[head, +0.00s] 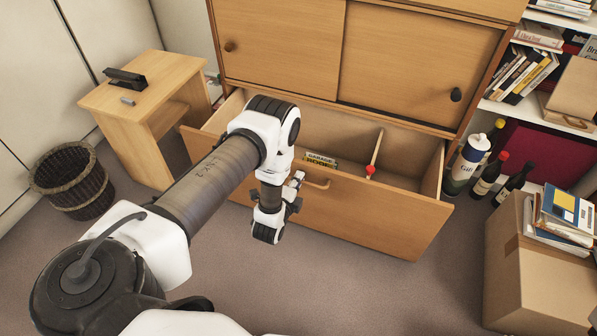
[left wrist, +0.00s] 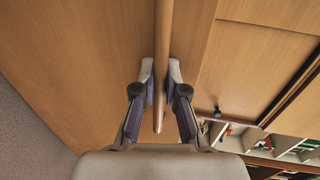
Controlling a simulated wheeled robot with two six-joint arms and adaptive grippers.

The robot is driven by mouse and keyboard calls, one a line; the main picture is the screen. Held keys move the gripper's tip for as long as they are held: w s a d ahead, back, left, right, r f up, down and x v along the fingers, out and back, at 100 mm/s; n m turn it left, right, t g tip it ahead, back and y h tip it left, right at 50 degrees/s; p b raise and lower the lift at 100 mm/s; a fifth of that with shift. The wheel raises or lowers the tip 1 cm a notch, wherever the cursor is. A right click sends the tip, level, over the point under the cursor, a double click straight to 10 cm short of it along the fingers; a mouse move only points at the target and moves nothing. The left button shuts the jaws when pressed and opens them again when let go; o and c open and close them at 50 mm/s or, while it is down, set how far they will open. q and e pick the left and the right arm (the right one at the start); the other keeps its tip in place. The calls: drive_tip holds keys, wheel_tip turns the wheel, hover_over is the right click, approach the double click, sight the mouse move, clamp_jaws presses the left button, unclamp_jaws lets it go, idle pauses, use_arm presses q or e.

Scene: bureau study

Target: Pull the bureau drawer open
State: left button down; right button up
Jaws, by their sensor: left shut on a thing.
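The bureau (head: 270,60) is light wood with two upper sliding doors. Its wide bottom drawer (head: 375,218) stands well out from the body, with its inside showing. A wooden bar handle (head: 321,184) sits on the drawer front. My left gripper (head: 297,181) is at this handle. In the left wrist view my left gripper (left wrist: 161,80) has one finger on each side of the handle (left wrist: 164,40) and is shut on it. My left arm hides part of the drawer's left side. My right gripper is in neither view.
In the drawer lie a small sign (head: 321,160) and a red-tipped item (head: 370,170). A small wooden side table (head: 140,95) and a wicker basket (head: 73,181) stand left. Bottles (head: 487,178) and a cardboard box (head: 535,275) stand right. Carpet before the drawer is clear.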

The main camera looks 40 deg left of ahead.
use_arm(q)
drive_tip(key=c, duration=1.2)
unclamp_jaws()
drive_tip(key=v, duration=1.2)
